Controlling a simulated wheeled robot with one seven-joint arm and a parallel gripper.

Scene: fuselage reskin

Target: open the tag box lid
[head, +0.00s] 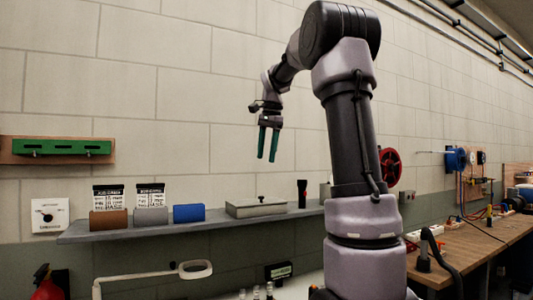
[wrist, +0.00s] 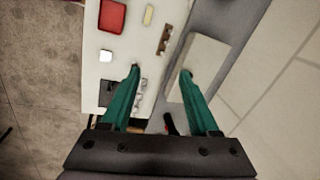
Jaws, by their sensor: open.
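A flat grey box with a small dark knob on its lid, which looks like the tag box (head: 256,208), sits on the wall shelf with its lid closed. In the wrist view a pale box top (wrist: 210,55), apparently the same box, lies on the right. My gripper (head: 266,158) is open and empty, pointing down above the shelf, clear of the box. In the wrist view its green fingers (wrist: 160,73) are spread apart. The right finger overlaps the pale box in the picture, and the knob cannot be made out there.
The shelf (head: 150,229) also holds brown, grey and blue blocks (head: 189,213) at left and a dark flashlight (head: 302,193) right of the box. Below is a white worktop (wrist: 118,50) with a red item (wrist: 112,16). The wall stands close behind the shelf.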

